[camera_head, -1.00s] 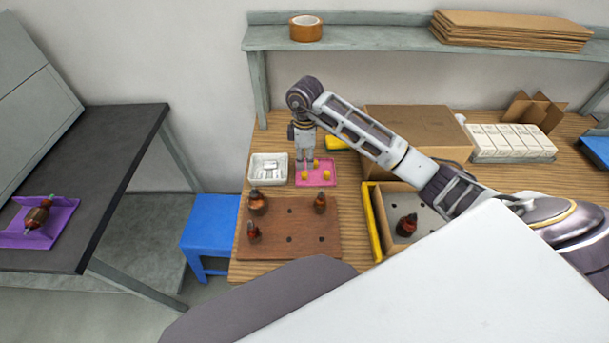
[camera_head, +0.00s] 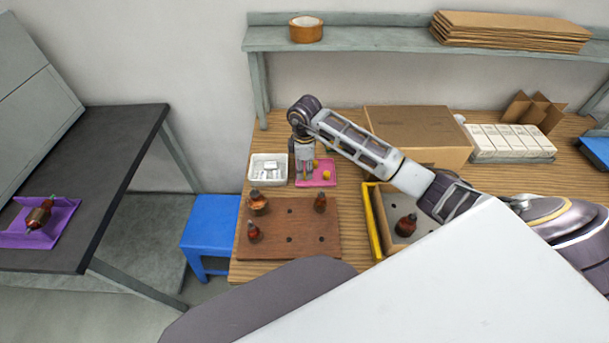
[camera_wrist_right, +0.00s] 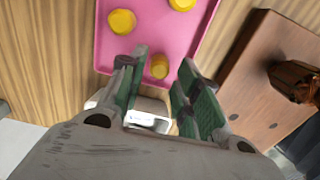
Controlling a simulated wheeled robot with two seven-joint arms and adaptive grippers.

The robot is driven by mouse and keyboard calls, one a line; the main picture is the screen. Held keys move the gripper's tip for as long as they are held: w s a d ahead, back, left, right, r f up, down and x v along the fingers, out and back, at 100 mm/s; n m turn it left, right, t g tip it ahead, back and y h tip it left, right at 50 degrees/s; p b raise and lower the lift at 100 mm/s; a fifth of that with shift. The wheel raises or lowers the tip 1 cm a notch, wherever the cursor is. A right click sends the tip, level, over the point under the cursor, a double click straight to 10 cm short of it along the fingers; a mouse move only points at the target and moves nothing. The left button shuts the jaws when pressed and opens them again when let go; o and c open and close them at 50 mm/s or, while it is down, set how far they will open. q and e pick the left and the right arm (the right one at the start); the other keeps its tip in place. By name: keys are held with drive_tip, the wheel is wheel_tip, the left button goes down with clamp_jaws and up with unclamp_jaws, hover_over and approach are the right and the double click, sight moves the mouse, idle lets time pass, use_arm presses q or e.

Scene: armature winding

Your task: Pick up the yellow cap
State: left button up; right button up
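Small yellow caps lie on the pink tray (camera_head: 318,184); in the head view one yellow cap (camera_head: 326,174) shows right of my right gripper (camera_head: 305,182). In the right wrist view the pink tray (camera_wrist_right: 147,28) holds three yellow caps: one at the left (camera_wrist_right: 122,21), one at the top (camera_wrist_right: 182,4), and the nearest (camera_wrist_right: 160,66) in line with the gap between the fingertips. My right gripper (camera_wrist_right: 160,83) is open and empty, pointing down low over the tray. Whether its fingertips reach around the nearest cap I cannot tell. My left gripper is out of view.
A white tray with pale parts (camera_head: 284,173) stands close left of the pink tray. A brown board (camera_head: 300,225) with holes and several dark red-brown armatures lies in front. A yellow-edged box (camera_head: 376,222) and a cardboard box (camera_head: 420,130) stand to the right.

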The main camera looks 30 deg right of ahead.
drive_tip(key=shift+f, duration=1.3)
drive_tip(key=c, duration=0.5)
